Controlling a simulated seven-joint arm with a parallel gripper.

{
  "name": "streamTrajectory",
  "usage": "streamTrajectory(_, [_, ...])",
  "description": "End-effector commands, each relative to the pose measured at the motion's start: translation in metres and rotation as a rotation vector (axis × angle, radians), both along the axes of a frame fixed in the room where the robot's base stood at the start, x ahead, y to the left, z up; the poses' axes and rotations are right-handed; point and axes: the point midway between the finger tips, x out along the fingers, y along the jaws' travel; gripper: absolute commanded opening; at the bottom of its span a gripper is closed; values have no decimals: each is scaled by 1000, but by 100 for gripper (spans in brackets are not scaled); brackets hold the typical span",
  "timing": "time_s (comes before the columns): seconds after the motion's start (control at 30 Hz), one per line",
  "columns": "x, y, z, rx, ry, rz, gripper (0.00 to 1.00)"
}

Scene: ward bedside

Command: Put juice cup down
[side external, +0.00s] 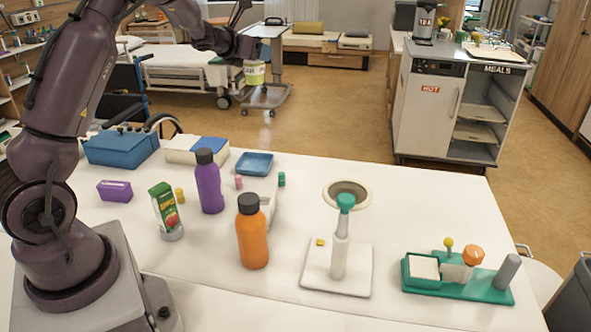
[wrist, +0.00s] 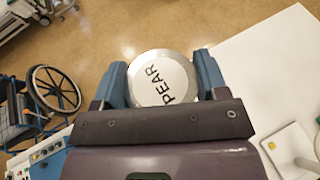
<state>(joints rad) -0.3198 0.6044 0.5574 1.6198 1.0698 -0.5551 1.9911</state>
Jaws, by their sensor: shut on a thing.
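The juice cup (side external: 254,73) is a small cup with a pale lid and a yellow-green band in the side view. In the wrist view its round white lid (wrist: 162,78) reads PEAR. My gripper (side external: 252,57) is shut on the cup, with one blue finger on each side of it in the wrist view (wrist: 163,82). The cup hangs upright in the air, well clear of any surface. The white table (side external: 210,252) is below, and the wrist view shows floor behind the cup.
A purple bottle (side external: 209,185), an orange bottle (side external: 252,235) and a green carton (side external: 165,211) stand on the table.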

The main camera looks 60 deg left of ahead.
Motion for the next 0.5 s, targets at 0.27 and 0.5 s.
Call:
streamTrajectory(0.27, [2,-59,5,0,0,-336,38])
streamTrajectory(0.5, [-2,-83,-13,-6,6,-470,38])
